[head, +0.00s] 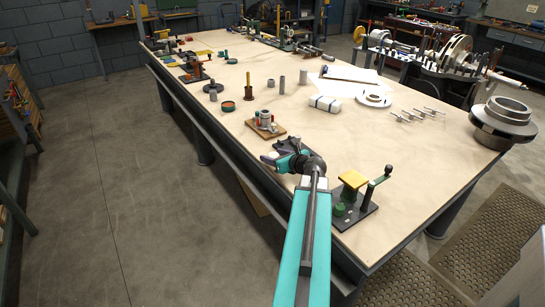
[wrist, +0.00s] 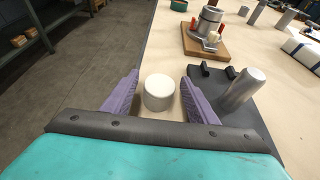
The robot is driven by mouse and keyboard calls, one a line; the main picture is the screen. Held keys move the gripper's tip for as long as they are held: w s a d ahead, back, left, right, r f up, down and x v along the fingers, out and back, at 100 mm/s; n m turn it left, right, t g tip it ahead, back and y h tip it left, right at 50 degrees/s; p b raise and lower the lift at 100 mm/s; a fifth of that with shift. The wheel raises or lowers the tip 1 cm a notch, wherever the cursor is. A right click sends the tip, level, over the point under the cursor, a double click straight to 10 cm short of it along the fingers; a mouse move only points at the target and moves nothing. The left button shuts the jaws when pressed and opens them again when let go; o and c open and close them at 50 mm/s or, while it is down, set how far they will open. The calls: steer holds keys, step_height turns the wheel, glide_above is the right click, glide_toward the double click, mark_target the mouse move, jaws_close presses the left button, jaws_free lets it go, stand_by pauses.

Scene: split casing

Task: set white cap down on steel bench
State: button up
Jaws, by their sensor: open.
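The white cap (wrist: 159,93) stands upright between my gripper's two purple fingers in the wrist view, with a gap on each side. It appears to rest on the pale top of the steel bench (wrist: 165,30), near the bench's left edge. My gripper (wrist: 160,78) is open around the cap and does not appear to touch it. In the head view my gripper (head: 277,160) is low over the near left edge of the bench (head: 400,165). I cannot make out the cap there.
A dark plate with a steel cylinder (wrist: 240,90) lies close right of my gripper. Beyond it is a wooden board (wrist: 206,47) with a metal part and red pieces. A fixture with a yellow block (head: 353,179) stands at the near right. Floor lies left of the bench edge.

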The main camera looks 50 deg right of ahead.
steer(key=v, duration=0.8)
steer(key=shift+s+a+r, duration=0.1)
steer(key=shift+r, duration=0.05)
steer(key=shift+s+r+p, duration=0.2)
steer(key=shift+s+p, duration=0.05)
steer(key=shift+p, duration=0.75)
steer(key=p+v, duration=0.1)
steer(key=p, duration=0.6)
steer(key=shift+s+a+r, duration=0.2)
steer(key=shift+r, duration=0.05)
steer(key=s+p, duration=0.1)
steer(key=p, duration=0.4)
steer(key=shift+r, duration=0.15)
steer(key=shift+s+p, duration=0.1)
steer(key=shift+p, duration=0.7)
steer(key=shift+a, duration=0.1)
